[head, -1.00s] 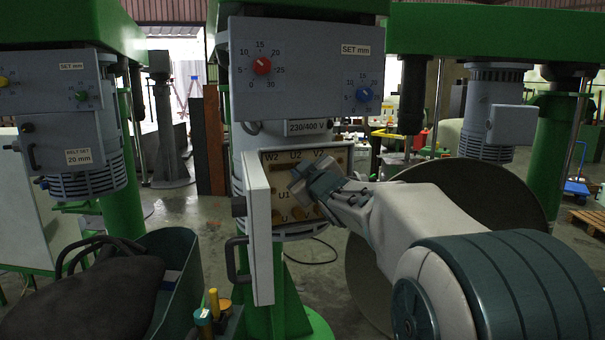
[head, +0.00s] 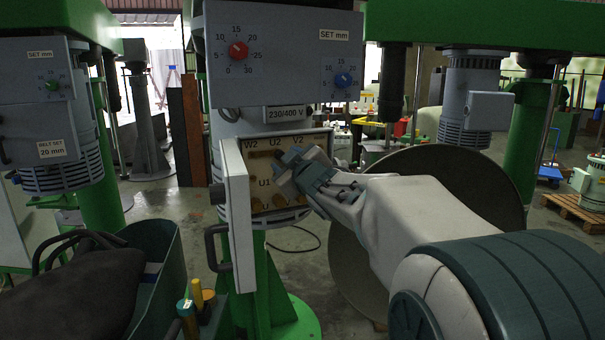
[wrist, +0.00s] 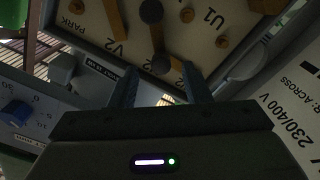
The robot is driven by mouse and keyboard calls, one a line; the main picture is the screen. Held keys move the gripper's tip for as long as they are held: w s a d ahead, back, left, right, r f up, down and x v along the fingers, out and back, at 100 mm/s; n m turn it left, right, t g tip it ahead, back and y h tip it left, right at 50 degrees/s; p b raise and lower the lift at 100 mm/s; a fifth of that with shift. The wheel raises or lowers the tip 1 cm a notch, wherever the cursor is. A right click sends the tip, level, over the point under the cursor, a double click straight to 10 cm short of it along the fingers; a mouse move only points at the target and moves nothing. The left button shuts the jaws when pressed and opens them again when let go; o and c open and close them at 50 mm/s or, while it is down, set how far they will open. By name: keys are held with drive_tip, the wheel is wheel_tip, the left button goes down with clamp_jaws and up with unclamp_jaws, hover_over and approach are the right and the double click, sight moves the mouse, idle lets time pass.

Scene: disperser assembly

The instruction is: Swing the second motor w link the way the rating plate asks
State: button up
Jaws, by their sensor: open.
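The motor's terminal board (head: 262,189) is a tan panel marked W2, U2, V2 and U1, with brass links and studs. My gripper (head: 284,163) is open in front of its upper right part and hides some of it. The wrist view shows the board upside down, with brass links (wrist: 155,38) and (wrist: 115,18) near the marks V2 and PARK. Dark round knobs sit on the middle link. The open fingers (wrist: 163,84) point at the board near this link's lower end; contact cannot be told. ACROSS" also shows.
The terminal box's pale door (head: 241,215) stands open just left of the board. A control panel (head: 285,60) with red and blue knobs overhangs above. A large grey disc (head: 480,200) stands behind my arm. A dark green bin (head: 160,265) is at lower left.

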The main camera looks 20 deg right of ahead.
drive_tip(key=s+d, duration=0.1)
drive_tip(key=s, duration=0.9)
drive_tip(key=shift+s+d, duration=0.15)
drive_tip(key=shift+s, duration=0.05)
drive_tip(key=s+d+f+m+g+h, duration=0.15)
drive_tip(key=s+f+m+g, duration=0.25)
drive_tip(key=f, duration=0.4)
drive_tip(key=s+d+f+m+g+h, duration=0.1)
drive_tip(key=s+f+m+g+h, duration=0.2)
drive_tip(key=s+f, duration=0.35)
drive_tip(key=s+a+f+m+g+y, duration=0.1)
drive_tip(key=s+a+f+g, duration=0.2)
drive_tip(key=s+f, duration=0.3)
drive_tip(key=s+a+f+g+y, duration=0.1)
drive_tip(key=s+a+f+g, duration=0.2)
drive_tip(key=s+f, duration=0.3)
drive_tip(key=shift+s+a+f+m+g, duration=0.2)
drive_tip(key=shift+s+f+m+g, duration=0.15)
drive_tip(key=shift+s+g, duration=0.4)
